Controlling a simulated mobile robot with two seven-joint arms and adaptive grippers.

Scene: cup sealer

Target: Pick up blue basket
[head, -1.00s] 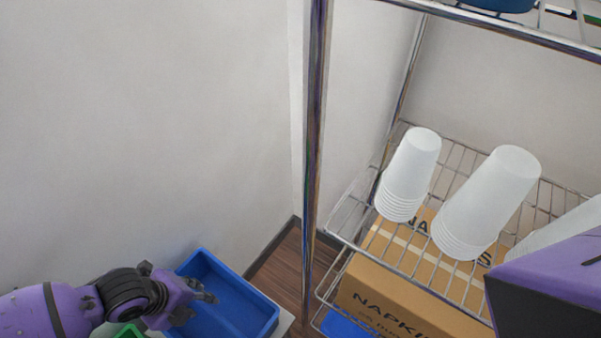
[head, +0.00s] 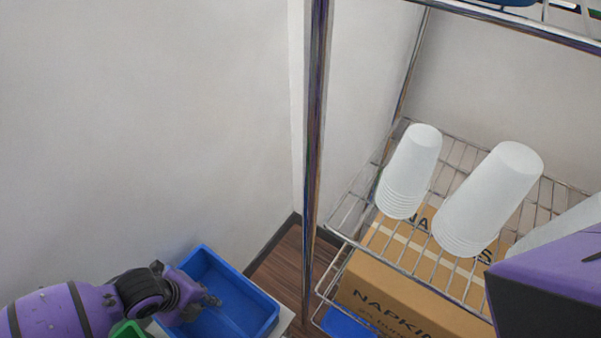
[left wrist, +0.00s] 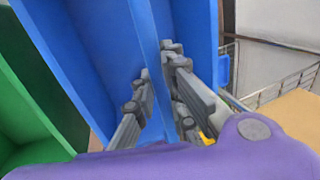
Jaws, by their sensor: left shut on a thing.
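The blue basket (head: 232,306) is an open rectangular bin at the lower left of the head view. It also fills the upper middle of the left wrist view (left wrist: 105,45). My left gripper (head: 212,300) reaches it from the left. In the left wrist view the fingers of my left gripper (left wrist: 163,88) sit on either side of the basket's wall and are shut on it. The basket's lower end is cut off by the head view's bottom edge. My right gripper is not in view.
A green bin (head: 128,331) stands beside the blue basket, left of it. A wire shelf (head: 345,222) on the right holds stacks of white cups (head: 488,200) above a napkin box (head: 400,295). A metal post (head: 313,150) rises right of the basket. A wall lies behind.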

